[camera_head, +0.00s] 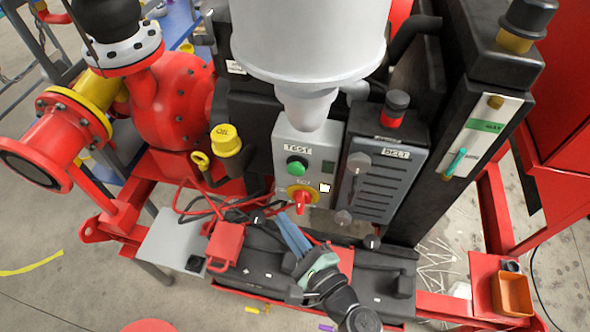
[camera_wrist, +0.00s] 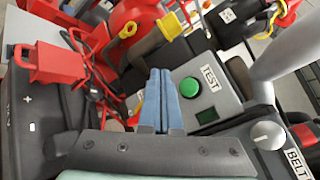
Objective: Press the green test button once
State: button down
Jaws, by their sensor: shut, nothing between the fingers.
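The green test button (camera_head: 297,165) is a round cap on the front of a light grey box (camera_head: 318,152), under a label reading TEST. In the wrist view the green button (camera_wrist: 190,88) is just right of my fingertips, beside the TEST label (camera_wrist: 209,77). My gripper (camera_head: 283,219) has its blue fingers together with nothing between them. In the head view the fingertips are below the button and apart from it. In the wrist view my gripper (camera_wrist: 161,72) points toward the box face, and I cannot tell its distance from it.
A red rotary switch (camera_head: 300,198) on a yellow plate is below the button. The vented BELT box (camera_head: 383,180) is to the right. A black battery with a red clamp (camera_head: 226,243) and cables lies below. A big grey cylinder (camera_head: 308,40) hangs above the box.

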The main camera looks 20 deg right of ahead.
aim_at(290, 172)
jog(key=w+d+b, duration=0.2)
jog(key=w+d, duration=0.2)
jog(key=w, duration=0.3)
jog(key=shift+w+d, duration=0.15)
jog(key=shift+d, duration=0.25)
jog(key=shift+d, duration=0.1)
dwell(1.7)
jog(key=shift+w+d+b, duration=0.2)
jog(key=shift+w+b, duration=0.15)
jog(key=shift+w+d+b, duration=0.3)
jog(key=shift+w+b, duration=0.05)
jog(key=shift+w, duration=0.1)
dwell(1.0)
jog(key=shift+s+a+p, duration=0.35)
jog(key=shift+s+a, duration=0.2)
jog(key=shift+s, duration=0.3)
jog(key=shift+s+a+p, duration=0.35)
jog(key=shift+s+a, duration=0.35)
jog(key=shift+s, duration=0.35)
jog(key=shift+s+a+p, duration=0.3)
jog(key=shift+s+a, duration=0.4)
jog(key=shift+s, duration=0.3)
